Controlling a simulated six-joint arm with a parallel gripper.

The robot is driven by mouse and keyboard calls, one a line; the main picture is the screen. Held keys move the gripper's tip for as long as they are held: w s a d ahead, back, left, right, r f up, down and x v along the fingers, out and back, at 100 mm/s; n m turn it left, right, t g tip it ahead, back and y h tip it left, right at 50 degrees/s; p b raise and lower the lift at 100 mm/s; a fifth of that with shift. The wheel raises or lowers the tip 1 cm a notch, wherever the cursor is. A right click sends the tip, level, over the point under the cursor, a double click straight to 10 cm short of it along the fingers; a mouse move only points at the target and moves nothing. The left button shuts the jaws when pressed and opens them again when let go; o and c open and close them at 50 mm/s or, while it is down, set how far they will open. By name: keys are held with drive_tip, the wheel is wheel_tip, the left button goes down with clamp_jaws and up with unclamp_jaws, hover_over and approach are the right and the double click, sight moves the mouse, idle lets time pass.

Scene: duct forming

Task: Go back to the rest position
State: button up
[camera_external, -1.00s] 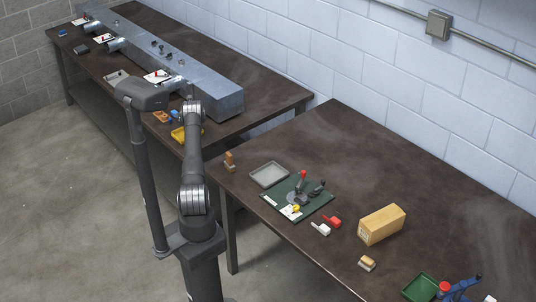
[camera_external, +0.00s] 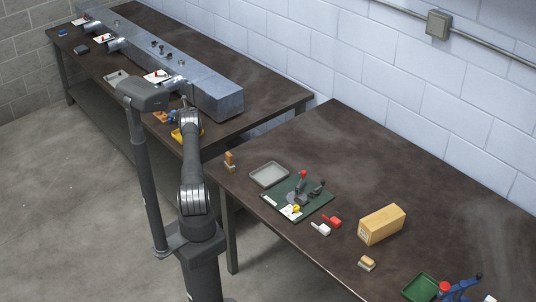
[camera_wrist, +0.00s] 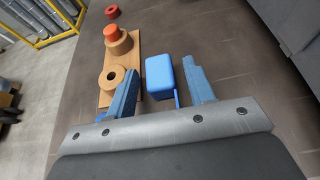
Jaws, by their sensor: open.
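My gripper (camera_wrist: 159,67) shows in the wrist view with its two blue fingers spread apart. A blue box-shaped piece (camera_wrist: 160,78) lies beyond and between the fingers; nothing is clearly clamped, and I cannot tell whether a finger touches it. In the external view my arm reaches over the front edge of the far table (camera_external: 270,92), and the gripper is mostly hidden behind my arm.
A wooden board (camera_wrist: 134,45) carries a tan ring (camera_wrist: 104,86) and an orange-topped block (camera_wrist: 113,34). A red ring (camera_wrist: 112,11) lies beyond. A long metal duct (camera_external: 215,92) lies along the far table.

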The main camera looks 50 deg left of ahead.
drive_tip(key=shift+d+r, duration=0.25)
drive_tip(key=shift+r, duration=0.05)
drive_tip(key=v, duration=1.1)
drive_tip(key=shift+d, duration=0.35)
drive_tip(key=x, duration=1.2)
drive_tip(key=shift+a, duration=0.2)
wheel_tip(320, 180, up, 10)
drive_tip(key=shift+f, duration=0.15)
drive_tip(key=w+d+r+m+t, duration=0.2)
drive_tip(key=w+d+r, duration=0.1)
drive_tip(key=w+d, duration=0.2)
drive_tip(key=w+d+r+m+t+h, duration=0.1)
drive_tip(key=w+d+r, duration=0.3)
drive_tip(key=w, duration=0.4)
drive_tip(key=w+d+r+m+t, duration=0.2)
drive_tip(key=w+d+r+t, duration=0.1)
drive_tip(key=w+d, duration=0.3)
drive_tip(key=shift+w+d+r+m+h, duration=0.2)
drive_tip(key=shift+w+r+m+h, duration=0.1)
drive_tip(key=shift+w, duration=0.2)
drive_tip(key=w+d+f+m+t+h, duration=0.1)
drive_tip(key=w+d+m+t, duration=0.1)
drive_tip(key=w+d, duration=0.4)
drive_tip(key=w+d+f+m+t+h, duration=0.1)
drive_tip(key=w+d, duration=0.5)
drive_tip(key=d, duration=0.6)
drive_tip(key=shift+m+t+h, duration=0.8)
drive_tip(key=shift+m+t, duration=0.1)
drive_tip(key=shift+m, duration=0.1)
